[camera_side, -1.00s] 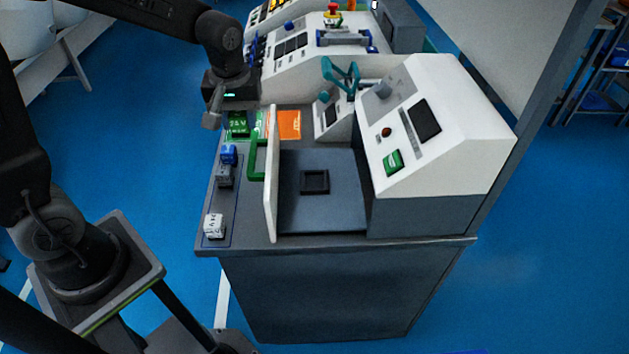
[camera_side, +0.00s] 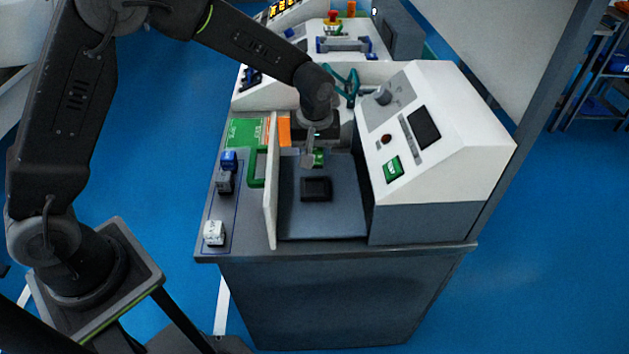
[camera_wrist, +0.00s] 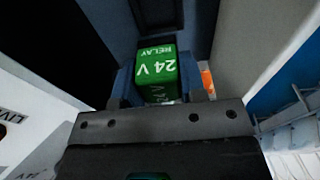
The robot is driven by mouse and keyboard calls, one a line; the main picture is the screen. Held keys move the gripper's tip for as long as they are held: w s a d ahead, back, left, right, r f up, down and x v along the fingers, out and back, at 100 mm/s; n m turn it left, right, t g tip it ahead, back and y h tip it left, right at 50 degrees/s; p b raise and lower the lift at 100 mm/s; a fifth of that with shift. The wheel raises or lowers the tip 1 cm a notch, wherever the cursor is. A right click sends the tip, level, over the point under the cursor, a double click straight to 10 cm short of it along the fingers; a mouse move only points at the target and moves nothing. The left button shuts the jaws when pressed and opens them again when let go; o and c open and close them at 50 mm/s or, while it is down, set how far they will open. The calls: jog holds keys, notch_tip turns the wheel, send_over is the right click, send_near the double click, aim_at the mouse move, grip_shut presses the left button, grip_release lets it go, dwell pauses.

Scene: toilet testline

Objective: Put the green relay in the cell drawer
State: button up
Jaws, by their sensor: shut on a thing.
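The green relay (camera_side: 318,158) is in the jaws of my gripper (camera_side: 313,155), above the far part of the open drawer. In the wrist view the relay (camera_wrist: 157,70) shows "24 V RELAY" in white letters, with a finger on each side. The cell drawer (camera_side: 340,218) is pulled out, with a white front panel (camera_side: 271,190) and a green handle (camera_side: 256,168). A black square recessed holder (camera_side: 316,188) sits on its grey floor, nearer the side camera than the relay. The wrist view shows part of a dark frame (camera_wrist: 157,14) beyond the relay.
A blue relay (camera_side: 229,158), a grey one (camera_side: 224,181) and a white one (camera_side: 214,232) stand on the strip left of the drawer. The white sloped console (camera_side: 450,140) rises at the right. A green sheet (camera_side: 243,132) lies behind the relays.

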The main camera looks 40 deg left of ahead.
aim_at(314, 150)
notch_tip(314, 150, down, 8)
jog(key=shift+r, duration=0.2)
dwell(0.3)
jog(key=o, duration=0.9)
jog(key=shift+f, duration=0.15)
jog(key=r, duration=0.8)
jog(key=s+d+r, duration=0.1)
jog(key=r, duration=0.3)
jog(key=shift+s+r, duration=0.1)
jog(key=shift+r, duration=0.15)
jog(key=s+a+r+m+t, duration=0.1)
jog(key=s+a+r+m, duration=0.1)
jog(key=s+r, duration=0.55)
jog(key=s+a+r+m+t, duration=0.1)
jog(key=s+r+m, duration=0.1)
jog(key=s, duration=0.4)
jog(key=s+a+r+m+t, duration=0.1)
jog(key=s+r+m, duration=0.1)
jog(key=s, duration=0.3)
jog(key=s+a+r+m+t+h, duration=0.1)
jog(key=s+r+m, duration=0.1)
jog(key=s, duration=0.4)
jog(key=shift+s+a+m+t, duration=0.2)
jog(key=shift+s+m+t, duration=0.1)
jog(key=shift+m, duration=0.2)
